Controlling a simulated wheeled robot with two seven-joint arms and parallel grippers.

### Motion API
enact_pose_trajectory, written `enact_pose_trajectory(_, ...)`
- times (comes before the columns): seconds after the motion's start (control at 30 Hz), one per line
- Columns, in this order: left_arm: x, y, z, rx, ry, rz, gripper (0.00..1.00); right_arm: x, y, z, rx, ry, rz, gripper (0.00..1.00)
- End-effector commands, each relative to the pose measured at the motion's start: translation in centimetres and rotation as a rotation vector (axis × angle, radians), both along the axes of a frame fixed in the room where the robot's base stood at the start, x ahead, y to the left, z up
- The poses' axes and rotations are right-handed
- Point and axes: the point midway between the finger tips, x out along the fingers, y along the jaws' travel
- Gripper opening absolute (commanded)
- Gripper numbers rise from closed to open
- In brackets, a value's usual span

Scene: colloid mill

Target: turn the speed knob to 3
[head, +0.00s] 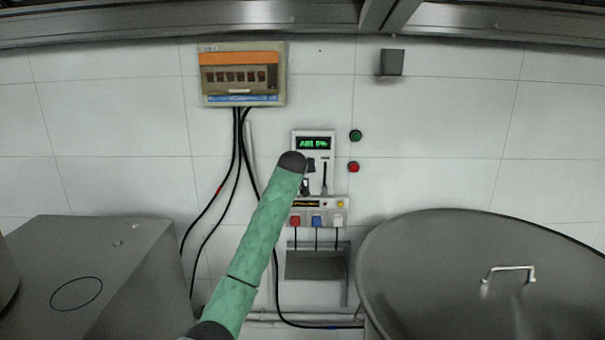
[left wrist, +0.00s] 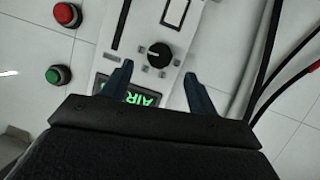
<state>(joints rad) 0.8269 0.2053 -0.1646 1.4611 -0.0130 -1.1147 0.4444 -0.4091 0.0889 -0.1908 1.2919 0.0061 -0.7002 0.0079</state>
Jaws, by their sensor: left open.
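The speed knob (left wrist: 160,54) is a round black knob with a light pointer mark, on a pale control panel, with small square marks around it. In the left wrist view my left gripper (left wrist: 158,69) is open, its two fingers on either side of the knob on the display side. No contact is visible, and I cannot tell the distance in depth. The panel's green-lit display (left wrist: 143,98) is partly hidden by my gripper; it also shows in the head view (head: 313,143). There my green arm with its dark end covers part of the panel. I cannot read the knob's setting.
A green button (head: 356,135) and a red button (head: 354,167) are right of the panel. A breaker box (head: 243,75) with hanging black cables is at upper left. A large metal lid (head: 470,270) stands at lower right, a metal cabinet (head: 100,255) at lower left.

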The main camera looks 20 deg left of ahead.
Motion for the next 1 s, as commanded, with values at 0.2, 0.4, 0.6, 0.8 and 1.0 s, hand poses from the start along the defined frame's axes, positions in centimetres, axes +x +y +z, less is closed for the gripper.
enact_pose_trajectory(0.2,-1.5,-0.3,0.5,0.001,0.0,-0.001,0.59,0.5,0.5,1.3,0.004,0.01,-0.004,0.36)
enact_pose_trajectory(0.4,-1.8,-0.3,0.7,0.0,0.002,-0.001,0.59,0.7,0.6,1.7,0.005,0.011,-0.005,0.36)
enact_pose_trajectory(0.6,-1.8,-0.3,0.7,0.001,0.001,-0.001,0.59,0.6,0.5,1.7,0.005,0.011,-0.005,0.36)
enact_pose_trajectory(0.8,-1.6,-0.5,1.2,0.075,-0.017,-0.038,0.59,0.7,0.5,1.7,0.004,0.011,-0.005,0.36)
enact_pose_trajectory(1.0,0.1,-1.3,2.3,0.262,-0.116,-0.138,0.59,0.6,0.4,1.7,0.002,0.018,-0.004,0.36)
